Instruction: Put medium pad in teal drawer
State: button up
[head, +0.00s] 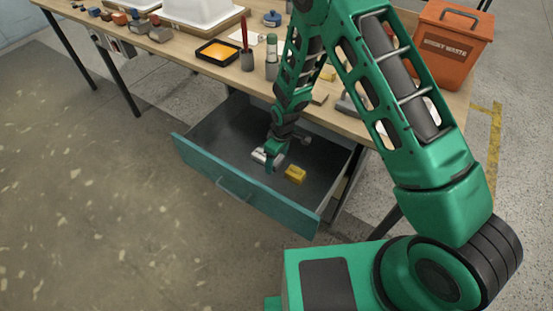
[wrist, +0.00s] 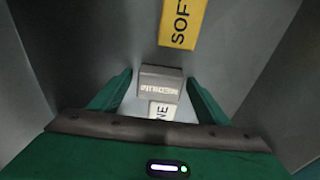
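The teal drawer (head: 232,180) is pulled open under the workbench. My gripper (head: 269,165) reaches down into it. In the wrist view my gripper (wrist: 160,82) has its fingers apart, with a grey block (wrist: 160,82) between the fingertips and narrow gaps at its sides. Small lettering on the block is too blurred to read, so I cannot confirm that it is the medium pad. A white piece (wrist: 164,112) lettered "NE" shows just below it, partly hidden by my gripper. A yellow pad (wrist: 182,20) lettered "SOFT" lies in the drawer; it also shows in the head view (head: 295,174).
The workbench (head: 190,65) above holds a black tray with an orange-yellow inside (head: 217,52), cups with tools, white shells and several small blocks. An orange waste bin (head: 452,48) stands at the right end. The drawer's left part is bare.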

aim_at(280, 161)
notch_tip(280, 161, up, 12)
jog(key=d, duration=0.1)
jog(key=shift+s, duration=0.45)
jog(key=shift+r, duration=0.1)
dwell(0.5)
jog(key=s+d+r+m+g, duration=0.1)
jog(key=s+d+r+m, duration=0.1)
jog(key=s+d+r, duration=0.65)
jog(key=s+d+r+m+g, duration=0.1)
jog(key=s+d+r, duration=0.5)
jog(key=d+r, duration=0.6)
jog(key=s+d+r+m, duration=0.3)
jog(key=s+d+m, duration=0.4)
jog(key=s, duration=0.2)
jog(key=s+d+r+m+t+h, duration=0.1)
jog(key=s+d+r+m, duration=0.2)
jog(key=s+d+m, duration=0.3)
jog(key=s+d, duration=0.1)
jog(key=s, duration=0.1)
jog(key=shift+s+r+m, duration=0.25)
jog(key=shift+s+m, duration=0.1)
jog(key=shift+m, duration=0.05)
